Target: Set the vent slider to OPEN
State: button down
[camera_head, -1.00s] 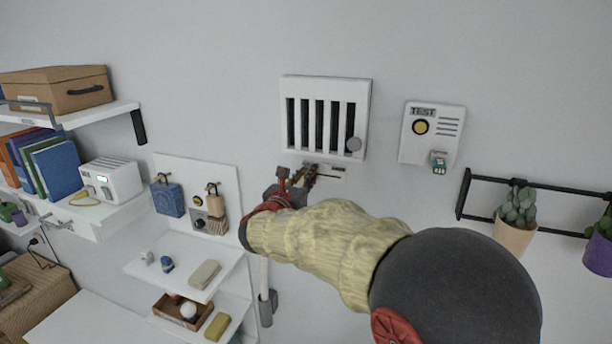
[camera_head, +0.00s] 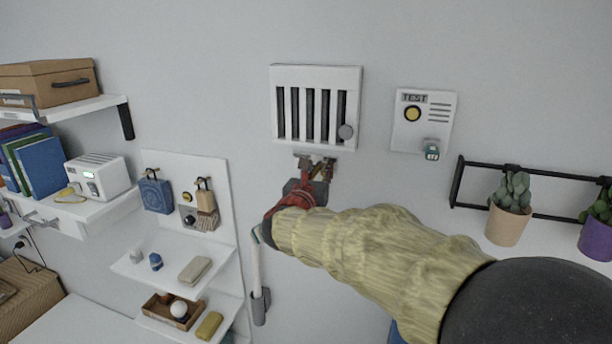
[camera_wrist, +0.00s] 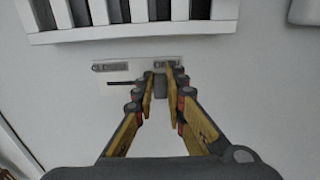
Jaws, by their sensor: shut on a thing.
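The white vent (camera_head: 316,69) with dark slats is on the wall, and its lower edge shows in the wrist view (camera_wrist: 130,32). Below it is the slider plate (camera_wrist: 125,75), with a label at its left end that seems to read CLOSED and one at its right that seems to read OPEN. A dark slot runs under the labels. My gripper (camera_head: 319,168) is at the plate's right part, below the OPEN label; it also shows in the wrist view (camera_wrist: 160,82). Its fingers are shut on the small grey slider knob (camera_wrist: 159,86), which they partly hide.
A TEST box (camera_head: 424,135) with a yellow button is to the right, then a black rail with potted plants (camera_head: 509,222).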

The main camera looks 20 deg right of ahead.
jog(key=shift+s+d, duration=0.35)
jog(key=shift+d, duration=0.2)
jog(key=c, duration=1.8)
grip_release()
jog(key=shift+d, duration=0.1)
jog(key=shift+s, duration=0.15)
jog(key=v, duration=1.2)
